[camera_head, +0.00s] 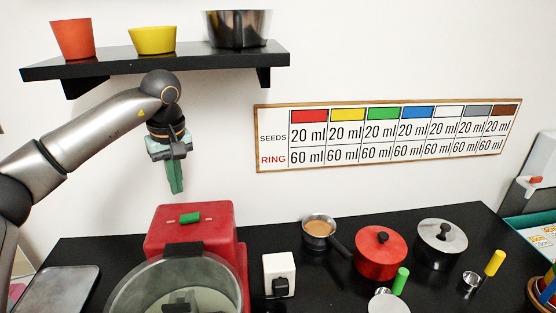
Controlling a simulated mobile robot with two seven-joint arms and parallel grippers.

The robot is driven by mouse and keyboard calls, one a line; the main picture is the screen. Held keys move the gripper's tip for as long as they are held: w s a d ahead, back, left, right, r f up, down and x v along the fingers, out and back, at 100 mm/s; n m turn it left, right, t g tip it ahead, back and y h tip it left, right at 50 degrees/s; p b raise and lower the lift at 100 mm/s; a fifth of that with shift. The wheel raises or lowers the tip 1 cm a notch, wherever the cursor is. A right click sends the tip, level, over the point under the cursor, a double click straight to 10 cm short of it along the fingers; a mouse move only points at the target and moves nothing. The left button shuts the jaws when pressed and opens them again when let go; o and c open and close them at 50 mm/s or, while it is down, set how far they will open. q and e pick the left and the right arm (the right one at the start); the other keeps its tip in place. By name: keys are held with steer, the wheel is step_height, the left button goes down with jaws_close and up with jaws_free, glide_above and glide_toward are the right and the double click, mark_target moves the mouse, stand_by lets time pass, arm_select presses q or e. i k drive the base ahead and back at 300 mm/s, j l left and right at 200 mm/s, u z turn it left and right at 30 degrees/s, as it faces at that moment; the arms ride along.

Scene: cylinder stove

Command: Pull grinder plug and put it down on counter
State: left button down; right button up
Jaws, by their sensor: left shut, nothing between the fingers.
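The red machine (190,220), likely the grinder, stands on the black counter (90,250) with a clear round bowl (172,280) in front of it. A white socket block (279,265) stands to its right, with a black plug (280,287) at its front face. My left gripper (175,188) points down above the red machine, left of and well above the plug. Its green fingers are shut and empty. My right gripper does not show. I see no cord on the plug.
Right of the socket are a small pan (318,232), a red lidded pot (380,252) and a steel lidded pot (441,243). A metal tray (60,290) lies at the left. A black shelf (155,62) with several containers hangs above my left arm.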

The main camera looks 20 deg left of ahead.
mark_target(280, 286)
steer(key=k+l, duration=0.75)
steer(key=l, duration=0.2)
